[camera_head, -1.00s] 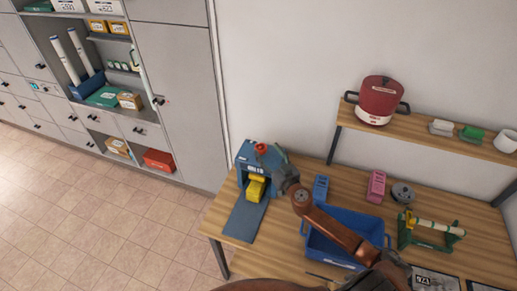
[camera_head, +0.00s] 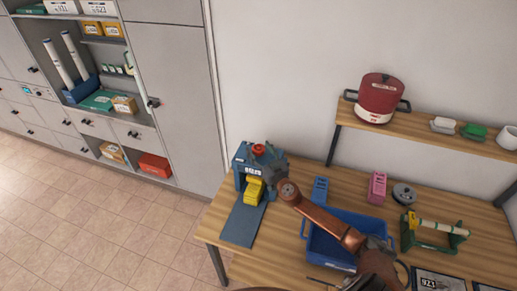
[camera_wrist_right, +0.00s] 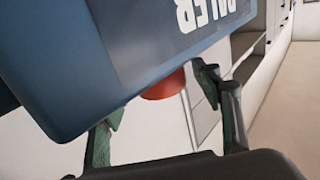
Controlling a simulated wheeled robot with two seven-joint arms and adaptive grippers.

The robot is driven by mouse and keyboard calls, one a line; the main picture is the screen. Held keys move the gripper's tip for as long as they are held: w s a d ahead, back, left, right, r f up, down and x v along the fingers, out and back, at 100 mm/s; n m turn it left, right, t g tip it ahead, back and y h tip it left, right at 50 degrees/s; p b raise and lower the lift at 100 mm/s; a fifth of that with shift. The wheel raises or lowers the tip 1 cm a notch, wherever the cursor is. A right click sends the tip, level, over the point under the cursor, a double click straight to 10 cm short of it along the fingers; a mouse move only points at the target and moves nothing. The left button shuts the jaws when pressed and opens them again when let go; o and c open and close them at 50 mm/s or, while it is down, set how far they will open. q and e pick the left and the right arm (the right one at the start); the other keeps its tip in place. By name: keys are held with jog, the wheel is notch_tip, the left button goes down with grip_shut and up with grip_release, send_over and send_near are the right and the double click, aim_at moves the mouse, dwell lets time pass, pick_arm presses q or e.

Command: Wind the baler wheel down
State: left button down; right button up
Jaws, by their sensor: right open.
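The baler (camera_head: 241,163) is a blue machine at the left end of the wooden table, with a red wheel (camera_head: 258,150) on top and a yellow block (camera_head: 254,190) at its front. My right gripper (camera_head: 269,161) is beside the baler's upper right side, close to the wheel. In the right wrist view, the blue lettered body (camera_wrist_right: 120,60) fills the upper left. The red wheel (camera_wrist_right: 165,86) shows partly behind it, between the open green fingers (camera_wrist_right: 158,102). I cannot tell whether they touch it. My left gripper is out of view.
A blue bin (camera_head: 325,245) stands under my right arm. A blue block (camera_head: 320,189), a pink block (camera_head: 377,186), a grey spool (camera_head: 404,194) and a green stand (camera_head: 434,236) are on the table. A shelf (camera_head: 430,125) holds a red cooker (camera_head: 381,98). Grey cabinets (camera_head: 170,80) stand at left.

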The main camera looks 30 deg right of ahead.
jog(key=shift+w, duration=0.4)
jog(key=shift+c, duration=0.4)
jog(key=c, duration=1.1)
